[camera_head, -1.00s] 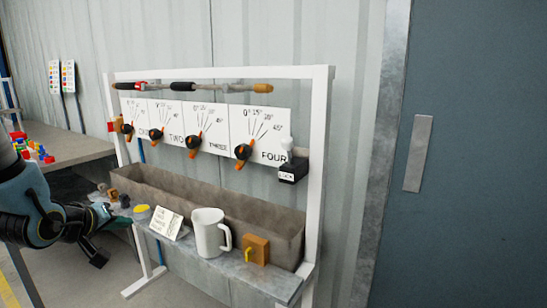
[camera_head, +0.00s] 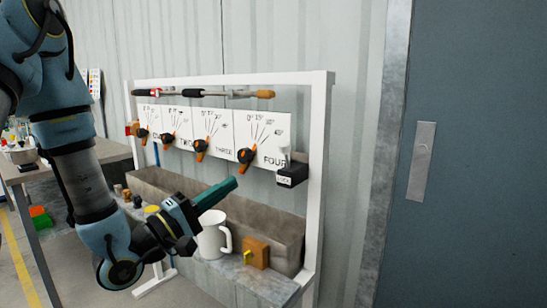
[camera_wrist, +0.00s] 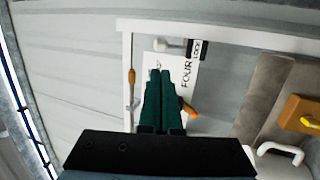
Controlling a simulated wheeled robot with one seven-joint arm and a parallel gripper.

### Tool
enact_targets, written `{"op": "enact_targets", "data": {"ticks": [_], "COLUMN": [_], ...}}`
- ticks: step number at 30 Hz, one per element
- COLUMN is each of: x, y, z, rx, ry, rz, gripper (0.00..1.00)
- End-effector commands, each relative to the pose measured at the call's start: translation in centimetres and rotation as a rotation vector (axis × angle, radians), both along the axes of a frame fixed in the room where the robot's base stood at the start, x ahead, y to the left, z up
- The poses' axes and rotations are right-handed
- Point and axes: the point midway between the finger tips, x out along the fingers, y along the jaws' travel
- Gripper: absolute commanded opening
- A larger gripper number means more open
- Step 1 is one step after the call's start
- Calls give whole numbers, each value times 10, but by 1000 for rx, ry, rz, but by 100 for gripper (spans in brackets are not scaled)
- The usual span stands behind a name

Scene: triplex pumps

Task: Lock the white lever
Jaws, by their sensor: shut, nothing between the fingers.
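The white lever (camera_head: 286,155) stands up from a black box marked LOCK (camera_head: 292,176), at the right end of the white rack beside the FOUR panel. In the wrist view the white lever (camera_wrist: 168,45) lies sideways next to the black LOCK box (camera_wrist: 197,50), beyond my fingers. My gripper (camera_head: 235,183) is shut and empty, its green fingers together and pointing right and slightly up. It is in front of the rack, left of and apart from the lever. In the wrist view my gripper (camera_wrist: 160,72) points toward the FOUR panel.
Below my fingers a white mug (camera_head: 212,236) and a wooden block with a yellow handle (camera_head: 256,252) stand on the ledge. A brown trough (camera_head: 275,225) runs behind. Orange-handled dials (camera_head: 246,157) and a pipe (camera_head: 228,94) are on the rack. The rack's right post (camera_head: 318,150) is beyond the LOCK box.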

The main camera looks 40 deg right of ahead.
Motion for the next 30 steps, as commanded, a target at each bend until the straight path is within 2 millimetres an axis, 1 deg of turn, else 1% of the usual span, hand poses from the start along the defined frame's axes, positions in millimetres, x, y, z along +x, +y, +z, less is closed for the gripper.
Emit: {"op": "enact_targets", "data": {"ticks": [5, 8, 10, 12, 15, 24, 27, 30], "x": [0, 1, 1, 2, 3, 9, 10, 12], "y": [-1, -7, -15, -25, -45, -102, -116, -125], "z": [0, 0, 1, 4, 17, 35, 39, 41], "rx": [1, 1, 1, -2, -1, 1, 2, 2], "ry": [-3, -6, -8, -10, -4, -3, -3, -2], "rz": [1, 0, 1, 0, -2, 0, 1, 2], "gripper": [0, 0, 0, 0, 0, 0, 0, 0]}}
